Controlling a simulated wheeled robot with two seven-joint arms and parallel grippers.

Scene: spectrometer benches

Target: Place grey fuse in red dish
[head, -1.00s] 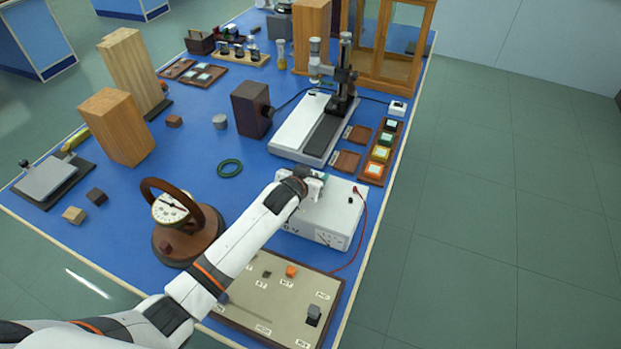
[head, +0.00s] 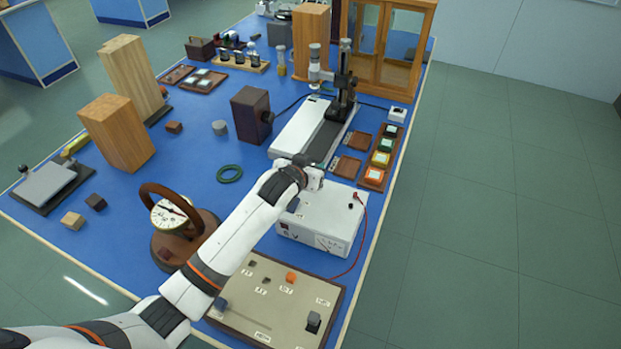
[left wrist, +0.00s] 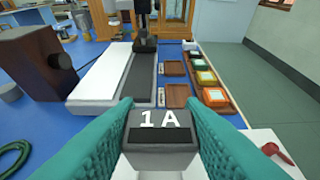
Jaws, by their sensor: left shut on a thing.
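My left gripper (head: 316,172) is above the far edge of the white power supply (head: 322,218). In the left wrist view its teal fingers are shut on a grey fuse (left wrist: 160,137) marked "1 A". The fuse is hidden in the head view. No plainly red dish stands out. Two small reddish-brown square dishes (head: 360,140) (head: 346,166), seemingly empty, lie beyond the gripper; the left wrist view shows them ahead (left wrist: 175,68) (left wrist: 178,95). My right gripper is not in view.
A brown rack of coloured pieces (head: 376,172) stands right of the dishes. A white-and-black instrument with a column (head: 303,126) is left of them. A red lead (head: 361,225) hangs at the power supply. A beige fuse board (head: 285,325) is near the front.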

